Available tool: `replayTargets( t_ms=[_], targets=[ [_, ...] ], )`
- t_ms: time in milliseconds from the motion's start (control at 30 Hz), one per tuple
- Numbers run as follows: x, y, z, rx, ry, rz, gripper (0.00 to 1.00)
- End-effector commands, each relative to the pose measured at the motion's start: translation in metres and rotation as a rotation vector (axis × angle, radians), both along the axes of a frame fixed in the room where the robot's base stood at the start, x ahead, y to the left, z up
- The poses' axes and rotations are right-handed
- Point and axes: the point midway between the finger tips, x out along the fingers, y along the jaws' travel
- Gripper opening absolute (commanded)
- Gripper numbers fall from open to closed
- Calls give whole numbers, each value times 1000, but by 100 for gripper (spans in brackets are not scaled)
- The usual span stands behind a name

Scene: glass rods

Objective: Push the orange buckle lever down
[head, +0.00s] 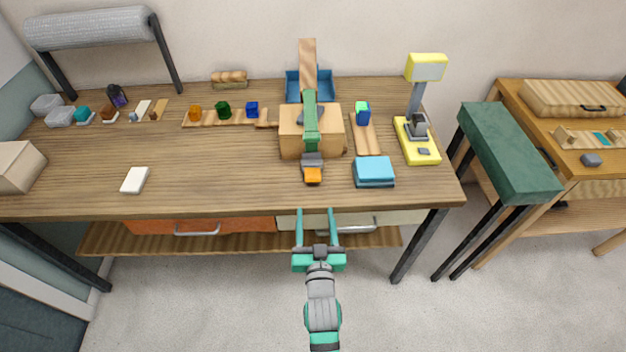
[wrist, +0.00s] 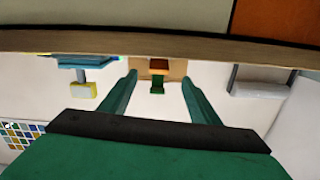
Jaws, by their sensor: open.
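The orange buckle lever (head: 313,175) sticks out at the front of a wooden box (head: 290,143) on the workbench, under a grey piece and a green strap (head: 310,120) that runs over the box. My gripper (head: 316,213) is open and empty at the bench's front edge, in front of the lever and apart from it. In the wrist view the two green fingers (wrist: 158,85) spread apart below the bench edge. Part of the wooden box (wrist: 174,68) and the green strap (wrist: 158,83) show between them, beyond the edge.
A blue block (head: 374,171) lies right of the lever, and a yellow scale-like device (head: 421,152) stands farther right. A white block (head: 135,180) lies at the left. The bench top (head: 230,180) left of the lever is clear. Drawers with handles (head: 198,230) are under the front edge.

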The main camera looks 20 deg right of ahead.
Motion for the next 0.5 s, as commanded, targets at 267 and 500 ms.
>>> replayTargets(
  t_ms=[267, 500],
  targets=[
    [25, -7, 16, -99, -23, -8, 56],
    [55, -15, 17, -96, -26, -7, 56]
  ],
)
